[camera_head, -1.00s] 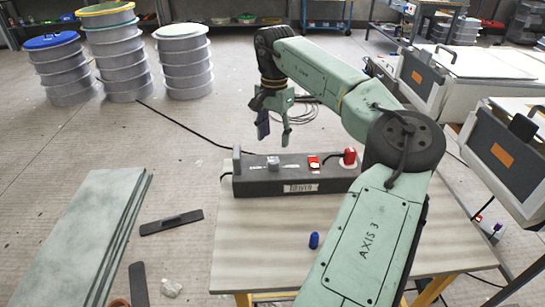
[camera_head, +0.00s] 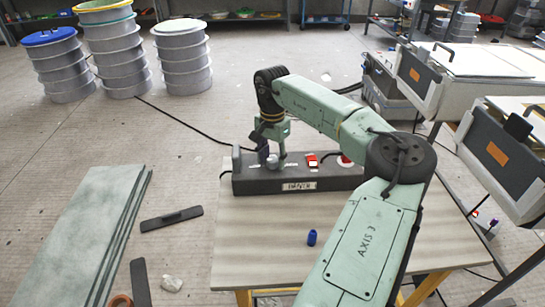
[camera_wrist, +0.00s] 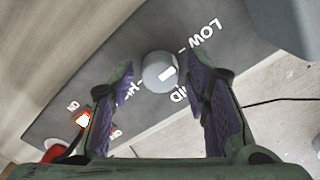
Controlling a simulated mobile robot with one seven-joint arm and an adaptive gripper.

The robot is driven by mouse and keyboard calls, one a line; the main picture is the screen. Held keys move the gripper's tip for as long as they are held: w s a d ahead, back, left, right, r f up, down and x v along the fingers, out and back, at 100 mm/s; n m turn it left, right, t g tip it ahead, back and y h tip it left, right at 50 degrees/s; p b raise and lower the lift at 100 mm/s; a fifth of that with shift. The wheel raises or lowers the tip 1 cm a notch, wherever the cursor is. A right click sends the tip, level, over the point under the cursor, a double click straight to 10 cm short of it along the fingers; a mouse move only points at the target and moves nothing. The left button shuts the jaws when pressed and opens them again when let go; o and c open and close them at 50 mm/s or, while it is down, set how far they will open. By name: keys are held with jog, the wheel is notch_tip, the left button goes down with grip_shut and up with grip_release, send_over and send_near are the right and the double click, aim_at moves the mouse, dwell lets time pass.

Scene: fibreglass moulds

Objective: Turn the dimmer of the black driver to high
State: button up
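The black driver (camera_head: 297,186) lies on the table (camera_head: 260,235), with a white label on its front. Its grey round dimmer knob (camera_wrist: 158,72) shows in the wrist view, with a white mark on its right side. The word LOW is at the knob's upper right, MID below it, and a word partly hidden by the left finger is at lower left. My gripper (camera_wrist: 163,92) is open, its purple-padded fingers on either side of the knob with gaps showing. In the head view my gripper (camera_head: 272,156) is low over the driver's left part, and its fingers largely hide the knob.
A red switch (camera_head: 312,160) and a red button (camera_head: 344,160) sit on the driver, right of the knob. A grey upright part (camera_head: 237,160) stands at its left end. A small blue bottle (camera_head: 312,237) stands on the table, which is otherwise clear in front.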

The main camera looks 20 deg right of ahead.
jog(key=c, duration=0.9)
jog(key=shift+c, duration=0.2)
